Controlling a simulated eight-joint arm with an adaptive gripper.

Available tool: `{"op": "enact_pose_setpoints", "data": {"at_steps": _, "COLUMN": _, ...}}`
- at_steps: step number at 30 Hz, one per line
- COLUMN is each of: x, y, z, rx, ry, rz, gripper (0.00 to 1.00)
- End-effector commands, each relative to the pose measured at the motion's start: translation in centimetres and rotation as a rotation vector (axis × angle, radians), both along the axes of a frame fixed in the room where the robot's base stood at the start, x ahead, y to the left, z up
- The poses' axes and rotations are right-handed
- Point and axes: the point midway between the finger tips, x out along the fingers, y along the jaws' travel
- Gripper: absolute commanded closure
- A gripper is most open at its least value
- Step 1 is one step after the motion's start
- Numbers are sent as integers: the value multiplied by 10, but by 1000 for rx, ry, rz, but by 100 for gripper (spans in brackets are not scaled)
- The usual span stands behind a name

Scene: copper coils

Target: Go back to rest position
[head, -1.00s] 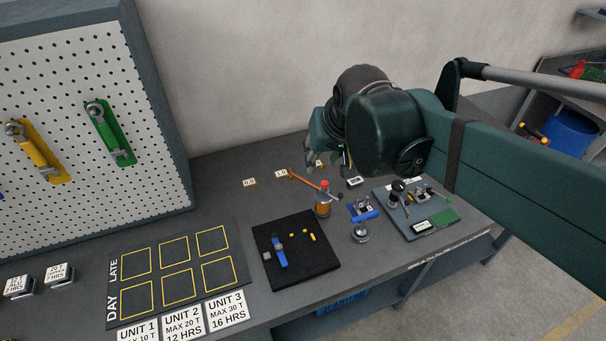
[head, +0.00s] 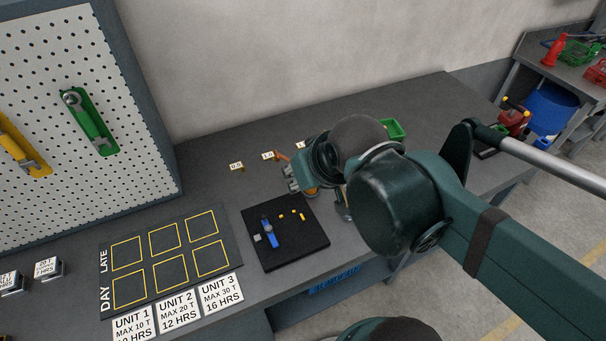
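My gripper (head: 290,179) is over the workbench, just above and behind the black mat's right part. Its fingers point left and are small in the view, so I cannot tell whether they are open or shut. I see nothing clearly held. My arm hides the bench behind and to the right of the gripper. The task names no object.
The black mat (head: 306,254) carries a blue tool (head: 271,239) and small yellow pieces. A marked board (head: 234,253) with yellow squares lies left of it. A pegboard (head: 102,187) stands at the left. A green bin (head: 395,129) is behind my arm.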

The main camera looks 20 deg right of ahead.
Motion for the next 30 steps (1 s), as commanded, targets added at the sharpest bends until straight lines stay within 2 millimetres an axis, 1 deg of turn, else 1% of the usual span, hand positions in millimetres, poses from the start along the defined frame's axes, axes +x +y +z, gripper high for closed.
{"op": "enact_pose_setpoints", "data": {"at_steps": 5, "x": 0, "y": 0, "z": -5, "rx": 0, "ry": 0, "rz": 0, "gripper": 69}}
{"op": "enact_pose_setpoints", "data": {"at_steps": 12, "x": 0, "y": 0, "z": -27, "rx": 1, "ry": 0, "rz": -1, "gripper": 69}}
{"op": "enact_pose_setpoints", "data": {"at_steps": 17, "x": 0, "y": 0, "z": -38, "rx": 1, "ry": 0, "rz": -1, "gripper": 69}}
{"op": "enact_pose_setpoints", "data": {"at_steps": 30, "x": 0, "y": 0, "z": -38, "rx": 1, "ry": 0, "rz": -1, "gripper": 69}}
